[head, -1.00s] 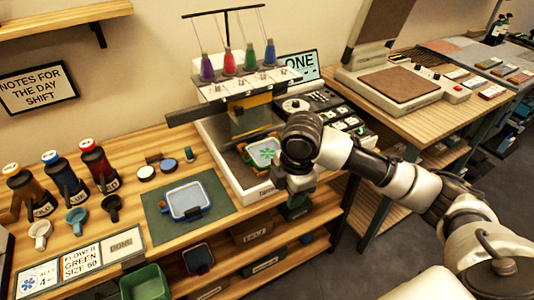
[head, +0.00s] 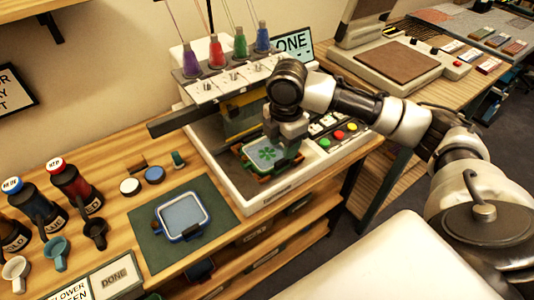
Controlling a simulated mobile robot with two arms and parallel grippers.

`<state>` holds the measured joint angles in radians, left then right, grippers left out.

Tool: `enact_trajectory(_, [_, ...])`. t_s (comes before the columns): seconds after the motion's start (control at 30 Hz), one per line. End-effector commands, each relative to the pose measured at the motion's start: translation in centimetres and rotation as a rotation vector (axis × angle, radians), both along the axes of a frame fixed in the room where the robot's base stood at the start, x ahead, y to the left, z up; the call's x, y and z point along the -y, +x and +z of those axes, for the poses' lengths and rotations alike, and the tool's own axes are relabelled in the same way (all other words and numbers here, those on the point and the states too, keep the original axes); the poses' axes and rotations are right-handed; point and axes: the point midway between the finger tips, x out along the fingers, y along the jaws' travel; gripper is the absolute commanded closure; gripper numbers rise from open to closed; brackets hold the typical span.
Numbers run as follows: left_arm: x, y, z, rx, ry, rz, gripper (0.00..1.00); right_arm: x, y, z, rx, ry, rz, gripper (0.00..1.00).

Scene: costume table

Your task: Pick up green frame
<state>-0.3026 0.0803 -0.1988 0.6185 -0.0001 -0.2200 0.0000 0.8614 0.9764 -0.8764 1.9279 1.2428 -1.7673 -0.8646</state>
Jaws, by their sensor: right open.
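The green frame (head: 246,163) sits in the embroidery machine's bed, around pale fabric with a green flower (head: 267,154). My right gripper (head: 290,153) points down at the right edge of this frame, very close to it. It is open, and its fingertips are partly hidden by the wrist, so I cannot tell whether they touch the frame. My left gripper is out of view.
The embroidery machine (head: 212,92) with several coloured thread cones stands over the frame. A blue frame (head: 183,216) lies on a dark green mat (head: 147,238). Dark bottles (head: 76,189) and small cups stand at left. A heat press (head: 398,70) is on another table.

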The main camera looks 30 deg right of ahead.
Motion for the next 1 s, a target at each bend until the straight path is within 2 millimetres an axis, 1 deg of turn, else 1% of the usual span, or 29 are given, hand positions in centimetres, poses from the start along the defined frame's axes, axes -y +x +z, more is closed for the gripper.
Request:
enact_trajectory(0.03, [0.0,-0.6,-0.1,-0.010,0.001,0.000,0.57,0.0,0.0,-0.6,-0.001,0.000,-0.001,0.55])
enact_trajectory(0.1, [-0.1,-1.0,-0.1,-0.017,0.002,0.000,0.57,0.0,0.0,-1.1,0.001,0.000,-0.001,0.55])
enact_trajectory(0.2, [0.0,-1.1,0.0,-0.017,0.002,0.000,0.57,-0.1,0.0,-1.8,-0.001,0.000,0.000,0.55])
enact_trajectory(0.33, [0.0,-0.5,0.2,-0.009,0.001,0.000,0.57,-0.3,0.0,-3.6,-0.002,0.001,0.000,0.55])
enact_trajectory(0.4, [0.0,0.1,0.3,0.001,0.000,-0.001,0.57,-0.4,0.1,-4.7,-0.003,0.000,0.001,0.55])
enact_trajectory(0.5, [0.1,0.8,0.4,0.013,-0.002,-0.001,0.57,-0.4,0.1,-5.9,-0.001,0.000,0.001,0.55])
enact_trajectory(0.6, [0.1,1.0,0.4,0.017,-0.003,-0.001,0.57,-0.4,0.1,-6.5,0.001,-0.001,0.001,0.55])
enact_trajectory(0.8, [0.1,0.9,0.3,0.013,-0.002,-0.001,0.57,-0.4,0.1,-6.6,0.002,-0.001,0.001,0.55])
enact_trajectory(0.83, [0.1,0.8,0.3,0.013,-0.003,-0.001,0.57,-0.4,0.1,-6.6,0.002,-0.001,0.001,0.57])
enact_trajectory(1.0, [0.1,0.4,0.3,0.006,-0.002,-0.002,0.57,-0.4,0.1,-6.5,0.002,-0.001,0.001,0.83])
